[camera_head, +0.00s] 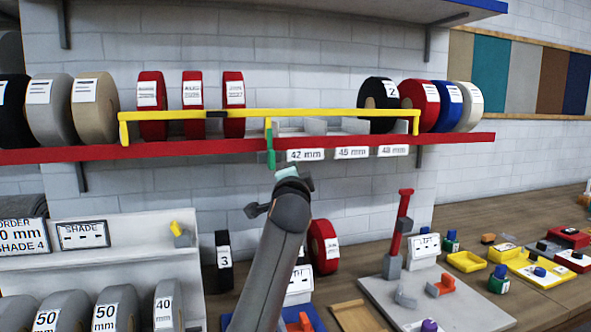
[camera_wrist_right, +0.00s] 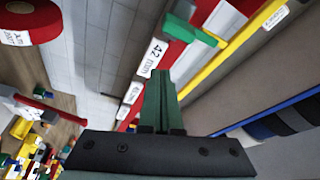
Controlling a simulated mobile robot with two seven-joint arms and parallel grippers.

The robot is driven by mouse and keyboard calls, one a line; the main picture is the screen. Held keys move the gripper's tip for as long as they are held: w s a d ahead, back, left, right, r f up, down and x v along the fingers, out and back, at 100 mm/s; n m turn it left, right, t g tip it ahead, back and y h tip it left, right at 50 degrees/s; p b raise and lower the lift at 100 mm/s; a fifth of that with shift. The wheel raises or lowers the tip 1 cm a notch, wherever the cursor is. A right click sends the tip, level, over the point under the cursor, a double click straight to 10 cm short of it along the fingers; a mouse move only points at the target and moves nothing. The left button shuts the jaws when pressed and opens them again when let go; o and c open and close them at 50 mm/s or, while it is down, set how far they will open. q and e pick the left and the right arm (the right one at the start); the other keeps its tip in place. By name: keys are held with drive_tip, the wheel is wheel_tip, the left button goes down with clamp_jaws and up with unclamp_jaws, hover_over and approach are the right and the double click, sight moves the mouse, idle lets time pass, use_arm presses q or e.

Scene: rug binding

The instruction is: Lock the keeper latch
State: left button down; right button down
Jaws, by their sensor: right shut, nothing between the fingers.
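A yellow keeper bar (camera_head: 330,112) runs across the front of the rolls on the red shelf. A green latch piece (camera_head: 270,148) hangs upright from a short yellow post on the bar, left of the 42 mm label. It also shows in the right wrist view (camera_wrist_right: 190,30). My right gripper (camera_head: 286,173) is below the green piece, a little to its right, apparently apart from it. In the right wrist view its dark green fingers (camera_wrist_right: 160,95) are together and empty. My left gripper is not in view.
Red rolls (camera_head: 192,92) stand behind the bar at left, and a black roll (camera_head: 377,95) at right. The red shelf edge (camera_head: 430,142) is just above my right gripper. The bench below holds a grey fixture (camera_head: 455,300) and several small parts.

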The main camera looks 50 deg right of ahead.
drive_tip(key=v, duration=0.4)
drive_tip(key=shift+s+a+r+b, duration=0.1)
drive_tip(key=shift+s+r+b, duration=0.1)
drive_tip(key=shift+r+b, duration=0.1)
drive_tip(key=shift+f, duration=0.1)
